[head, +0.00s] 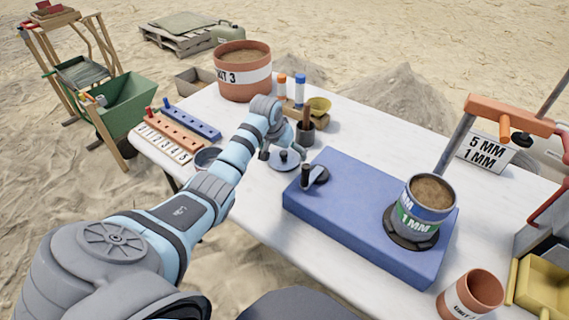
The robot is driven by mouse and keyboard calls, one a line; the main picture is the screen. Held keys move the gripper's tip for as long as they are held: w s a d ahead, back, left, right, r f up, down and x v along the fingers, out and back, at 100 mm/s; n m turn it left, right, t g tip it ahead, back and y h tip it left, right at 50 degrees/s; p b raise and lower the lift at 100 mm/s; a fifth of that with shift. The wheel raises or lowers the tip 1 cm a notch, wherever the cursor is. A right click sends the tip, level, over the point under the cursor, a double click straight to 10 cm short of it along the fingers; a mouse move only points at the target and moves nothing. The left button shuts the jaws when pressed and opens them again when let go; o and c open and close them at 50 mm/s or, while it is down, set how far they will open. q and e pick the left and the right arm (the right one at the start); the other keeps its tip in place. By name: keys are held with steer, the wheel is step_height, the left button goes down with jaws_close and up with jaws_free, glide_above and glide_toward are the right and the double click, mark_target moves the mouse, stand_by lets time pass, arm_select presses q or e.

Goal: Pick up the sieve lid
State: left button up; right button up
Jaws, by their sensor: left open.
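My left gripper (277,147) reaches over the table from the left and is open. The stacked sieve (422,206), labelled 1 MM and filled with brown soil, stands on the blue base (345,222). My right gripper is not in view.
A large soil pot (243,72) stands at the back. A black clamp (312,176) is on the blue base.

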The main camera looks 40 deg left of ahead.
arm_select(q)
steer(key=shift+x, duration=1)
steer(key=shift+s, duration=0.2)
steer(key=c, duration=1.3)
steer(key=shift+s+r, duration=0.1)
steer(key=shift+s, duration=0.1)
steer(key=c, duration=0.5)
